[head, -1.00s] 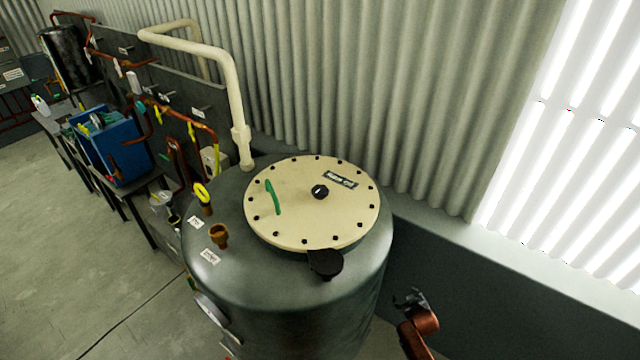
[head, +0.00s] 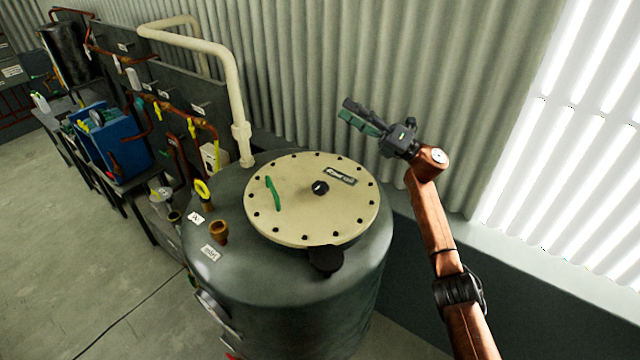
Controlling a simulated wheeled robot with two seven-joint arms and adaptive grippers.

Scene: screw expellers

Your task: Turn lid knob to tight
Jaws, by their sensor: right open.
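A dark tank (head: 290,295) stands in the middle of the head view with a round cream lid (head: 285,220) on top. A small black knob (head: 320,187) sits near the lid's middle, beside a dark label (head: 340,175). A green handle (head: 272,193) is on the lid's left part, and bolts ring its edge. A black round piece (head: 326,259) sits at the lid's front edge. My right gripper (head: 358,115) is open and empty, up and to the right of the knob, apart from the lid, pointing left. My left gripper is not in view.
A cream pipe (head: 234,95) rises behind the tank. A brass fitting (head: 218,233) and a yellow-handled valve (head: 203,192) stand on the tank's left shoulder. A corrugated wall (head: 310,70) is close behind. Tables with blue containers (head: 120,150) stand at left.

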